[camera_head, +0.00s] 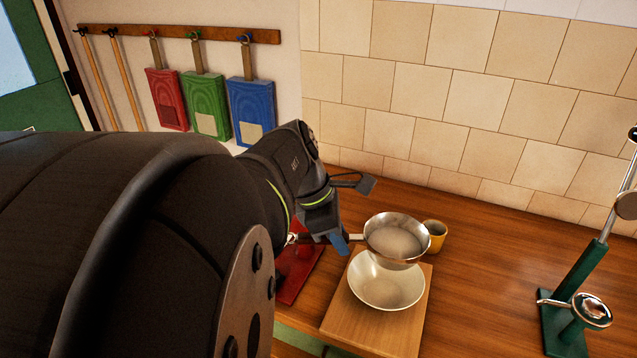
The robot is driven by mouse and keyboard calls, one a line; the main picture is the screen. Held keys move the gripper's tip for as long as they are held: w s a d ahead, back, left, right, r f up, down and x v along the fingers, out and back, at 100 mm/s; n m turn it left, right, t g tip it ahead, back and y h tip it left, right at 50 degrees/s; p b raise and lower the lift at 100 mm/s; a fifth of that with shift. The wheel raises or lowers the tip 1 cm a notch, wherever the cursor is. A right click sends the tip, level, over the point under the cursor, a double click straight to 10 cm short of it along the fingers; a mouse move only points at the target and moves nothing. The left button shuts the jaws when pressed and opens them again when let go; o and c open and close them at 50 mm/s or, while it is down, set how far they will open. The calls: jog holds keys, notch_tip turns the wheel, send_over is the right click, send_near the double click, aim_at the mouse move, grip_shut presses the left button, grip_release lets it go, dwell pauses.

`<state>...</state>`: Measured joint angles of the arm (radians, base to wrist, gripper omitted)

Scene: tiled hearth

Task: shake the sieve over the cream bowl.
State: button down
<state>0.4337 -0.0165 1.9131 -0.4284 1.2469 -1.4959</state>
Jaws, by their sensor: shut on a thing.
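The sieve (396,238) is a round metal strainer with pale, flour-like contents. Its handle runs left to my gripper (340,244), which is shut on it. The sieve is held above the cream bowl (386,289), overlapping the bowl's far rim in this view. The cream bowl stands on a light wooden board (341,325). The lower part of the bowl's inside shows pale and I cannot tell whether anything lies in it. My arm hides much of the left side.
A red mat (292,278) lies left of the board. A green stand (577,280) with a metal arm is at the right. Wooden counter (490,290) between board and stand is clear.

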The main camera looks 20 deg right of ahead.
jog(key=shift+a+f, duration=0.15)
jog(key=shift+f, duration=2.35)
jog(key=shift+w+a, duration=0.6)
jog(key=shift+w, duration=0.15)
jog(key=s+d, duration=0.2)
jog(key=s, duration=0.1)
jog(key=shift+d, duration=0.25)
